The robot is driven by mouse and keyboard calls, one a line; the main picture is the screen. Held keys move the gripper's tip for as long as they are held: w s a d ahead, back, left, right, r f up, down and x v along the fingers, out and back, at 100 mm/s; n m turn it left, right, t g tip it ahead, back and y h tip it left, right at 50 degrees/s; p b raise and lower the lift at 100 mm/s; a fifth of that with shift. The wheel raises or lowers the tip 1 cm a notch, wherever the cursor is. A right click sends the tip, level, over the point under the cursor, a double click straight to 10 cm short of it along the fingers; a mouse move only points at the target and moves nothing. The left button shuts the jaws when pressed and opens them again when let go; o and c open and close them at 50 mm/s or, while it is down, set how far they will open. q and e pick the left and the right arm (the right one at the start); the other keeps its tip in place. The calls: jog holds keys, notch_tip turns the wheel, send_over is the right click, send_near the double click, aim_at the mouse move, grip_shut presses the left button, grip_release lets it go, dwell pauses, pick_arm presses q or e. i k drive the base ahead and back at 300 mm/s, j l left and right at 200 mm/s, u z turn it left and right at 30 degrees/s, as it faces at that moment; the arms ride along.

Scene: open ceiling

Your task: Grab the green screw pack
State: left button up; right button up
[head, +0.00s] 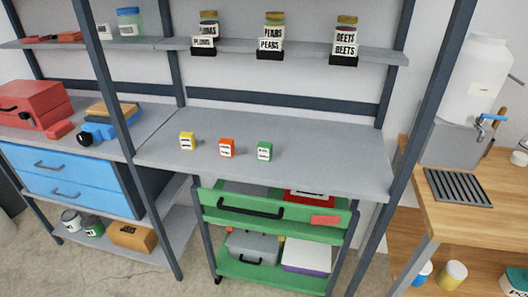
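The green screw pack (265,151) is a small upright box with a white label. It stands on the grey workbench shelf (330,163), right of an orange-red pack (227,148) and a yellow pack (187,141). The three packs stand apart in a row, with the green one nearest the middle of the shelf. Nothing covers the green pack. Neither of my grippers shows in the head view.
Labelled jars (270,38) stand on the upper shelf. A green tool cart (270,209) stands below the workbench. Dark uprights (400,190) frame the shelf at the sides. A wooden table (475,225) is at the right. The shelf right of the packs is clear.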

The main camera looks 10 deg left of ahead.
aim_at(264, 150)
jog(key=i+j+z, duration=0.1)
jog(key=j, duration=0.25)
jog(key=i+j+z, duration=0.25)
jog(key=j, duration=0.45)
jog(key=i+j+z, duration=0.1)
jog(key=j, duration=0.25)
jog(key=i, duration=0.1)
